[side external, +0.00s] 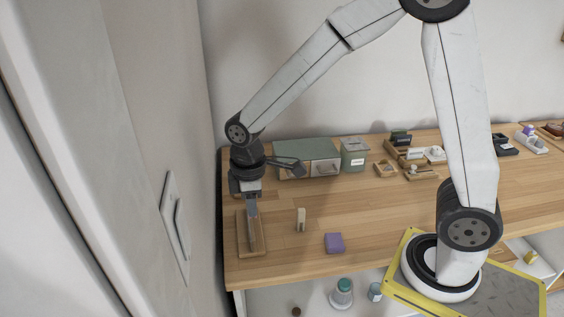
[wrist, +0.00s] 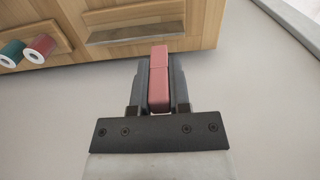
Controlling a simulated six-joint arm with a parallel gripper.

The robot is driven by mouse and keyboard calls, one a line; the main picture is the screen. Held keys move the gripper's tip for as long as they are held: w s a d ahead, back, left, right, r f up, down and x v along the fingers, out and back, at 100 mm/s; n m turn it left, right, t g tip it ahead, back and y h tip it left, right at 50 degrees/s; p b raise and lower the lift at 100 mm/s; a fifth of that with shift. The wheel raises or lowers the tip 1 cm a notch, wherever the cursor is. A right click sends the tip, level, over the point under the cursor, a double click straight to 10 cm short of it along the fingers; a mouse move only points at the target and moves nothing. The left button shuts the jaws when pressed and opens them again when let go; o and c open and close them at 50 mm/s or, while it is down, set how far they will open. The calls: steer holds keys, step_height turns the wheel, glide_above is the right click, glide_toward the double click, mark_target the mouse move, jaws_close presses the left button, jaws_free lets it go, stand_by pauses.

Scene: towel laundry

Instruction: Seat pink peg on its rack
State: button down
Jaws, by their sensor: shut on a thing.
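In the wrist view, a pinkish-red peg (wrist: 157,92), a rectangular bar with a crosswise seam, sits between the two dark fingers of my gripper (wrist: 158,70). The gripper is shut on it, and its end reaches slightly past the fingertips. In the side external view, my gripper (side external: 252,206) points down over a shallow wooden tray (side external: 241,247) at the left end of the table. The peg cannot be made out there. I cannot tell which thing is its rack, nor whether the peg touches anything.
A small upright beige block (side external: 301,219) and a purple block (side external: 334,243) stand right of the tray. A grey-green box (side external: 307,152) and lidded container (side external: 353,155) stand behind. Green (wrist: 12,52) and red (wrist: 38,48) cylinders show in the wrist view.

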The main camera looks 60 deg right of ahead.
steer(key=shift+w+a+f, duration=0.1)
steer(key=shift+w+a, duration=0.1)
steer(key=shift+w, duration=0.25)
steer(key=shift+f, duration=0.15)
steer(key=shift+f, duration=1.7)
steer(key=shift+f, duration=1.1)
stand_by(1.4)
jaws_free()
steer(key=shift+r, duration=0.15)
stand_by(0.4)
